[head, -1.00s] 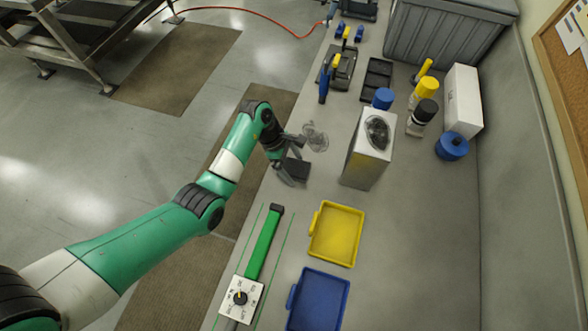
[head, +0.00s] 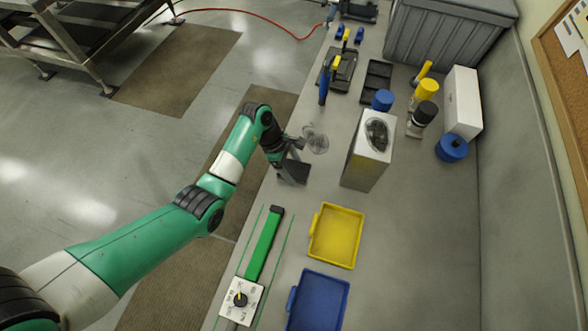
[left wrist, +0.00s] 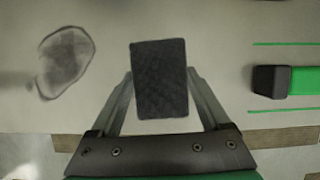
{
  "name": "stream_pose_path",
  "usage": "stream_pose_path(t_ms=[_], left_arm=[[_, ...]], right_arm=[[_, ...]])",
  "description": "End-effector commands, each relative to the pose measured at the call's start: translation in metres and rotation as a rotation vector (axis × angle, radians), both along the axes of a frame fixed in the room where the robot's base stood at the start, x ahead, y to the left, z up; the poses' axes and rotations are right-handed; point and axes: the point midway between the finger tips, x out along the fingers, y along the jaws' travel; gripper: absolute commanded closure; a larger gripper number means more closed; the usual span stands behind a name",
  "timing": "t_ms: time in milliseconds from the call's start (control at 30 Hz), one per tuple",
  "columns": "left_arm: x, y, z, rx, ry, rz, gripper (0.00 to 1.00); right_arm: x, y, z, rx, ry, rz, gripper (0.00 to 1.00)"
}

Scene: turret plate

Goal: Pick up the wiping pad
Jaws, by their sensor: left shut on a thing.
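The wiping pad is a dark grey rectangular block (left wrist: 158,78); in the head view the dark pad (head: 294,170) is at the left edge of the bench. My left gripper (left wrist: 160,88) has one finger on each side of the pad and is shut on it. In the head view my left gripper (head: 288,160) is above the bench edge, partly hiding the pad. I cannot tell whether the pad still touches the bench. My right gripper is not in view.
A dark smudge (head: 315,139) lies beyond the pad. A metal box (head: 364,160) stands to the right. A yellow tray (head: 336,236), a blue tray (head: 318,300) and a green bar (head: 264,245) are nearer. Bare bench lies between the pad and metal box.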

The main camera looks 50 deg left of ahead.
Motion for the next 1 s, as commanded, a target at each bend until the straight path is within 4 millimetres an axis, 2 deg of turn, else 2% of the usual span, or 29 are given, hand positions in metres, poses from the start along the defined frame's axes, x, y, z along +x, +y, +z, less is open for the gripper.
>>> stream_pose_path(t_ms=[233,367,467,633,700,733,900,1000], left_arm=[[0.0,0.0,0.003,0.0,-0.002,0.0,0.74],[0.001,0.0,0.019,0.001,-0.004,-0.001,0.74],[0.001,0.0,0.041,0.001,-0.004,0.0,0.74],[-0.035,0.003,0.083,0.002,-0.006,0.001,0.74],[-0.047,0.002,0.107,-0.001,0.002,0.002,0.74],[-0.052,0.003,0.112,-0.001,0.002,0.002,0.74],[-0.093,0.005,0.125,-0.002,0.004,0.003,0.74],[-0.113,0.006,0.131,-0.002,0.003,0.003,0.74]], right_arm=[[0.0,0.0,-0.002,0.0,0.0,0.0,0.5],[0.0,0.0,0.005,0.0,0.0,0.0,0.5],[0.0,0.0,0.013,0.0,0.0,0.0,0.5],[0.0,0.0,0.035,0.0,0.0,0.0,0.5],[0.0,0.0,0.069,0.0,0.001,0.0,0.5],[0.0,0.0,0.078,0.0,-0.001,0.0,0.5],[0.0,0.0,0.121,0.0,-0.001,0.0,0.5],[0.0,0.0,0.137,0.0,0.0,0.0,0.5]])
